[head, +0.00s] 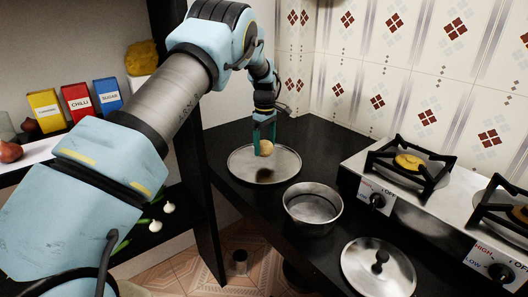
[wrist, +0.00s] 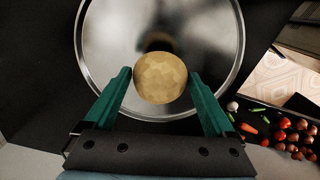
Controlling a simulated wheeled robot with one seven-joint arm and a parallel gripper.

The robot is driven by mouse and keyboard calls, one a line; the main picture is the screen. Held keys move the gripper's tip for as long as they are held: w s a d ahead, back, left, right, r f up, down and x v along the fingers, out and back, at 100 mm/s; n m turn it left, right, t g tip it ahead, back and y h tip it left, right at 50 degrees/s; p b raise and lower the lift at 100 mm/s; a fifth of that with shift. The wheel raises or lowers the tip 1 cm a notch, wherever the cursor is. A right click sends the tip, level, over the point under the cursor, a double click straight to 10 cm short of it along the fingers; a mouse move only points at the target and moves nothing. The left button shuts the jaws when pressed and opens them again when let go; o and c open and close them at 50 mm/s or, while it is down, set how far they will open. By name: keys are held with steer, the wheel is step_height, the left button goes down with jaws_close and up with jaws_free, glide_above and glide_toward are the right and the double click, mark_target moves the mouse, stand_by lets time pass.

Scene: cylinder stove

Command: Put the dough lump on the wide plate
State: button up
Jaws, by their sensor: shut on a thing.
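The dough lump (wrist: 160,78) is a round, tan, faceted ball. My gripper (wrist: 160,88) has green fingers on its left and right sides and is shut on it. In the head view the dough lump (head: 266,148) shows at the tips of my gripper (head: 264,142), over the wide plate. The wide plate (head: 245,172) is a round, shiny metal plate on the black counter. In the wrist view the wide plate (wrist: 105,50) lies behind the lump, which hides part of it. I cannot tell whether the lump touches the plate.
A metal pot (head: 313,207) stands right of the plate, with a lid (head: 378,268) nearer the front. A stove (head: 420,195) with burners is at the right. A dark shelf post (head: 190,150) stands left of the plate. Vegetables (wrist: 288,135) lie lower right in the wrist view.

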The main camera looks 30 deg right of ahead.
mark_target(265, 149)
steer(key=shift+f+p, duration=0.55)
steer(key=shift+f, duration=1.3)
steer(key=shift+f, duration=0.15)
steer(key=o, duration=1.3)
steer(key=shift+c, duration=0.2)
step_height(265, 149, up, 12)
steer(key=b, duration=0.3)
steer(key=shift+f+b, duration=0.2)
steer(key=shift+b, duration=0.1)
steer(key=shift+r, duration=0.4)
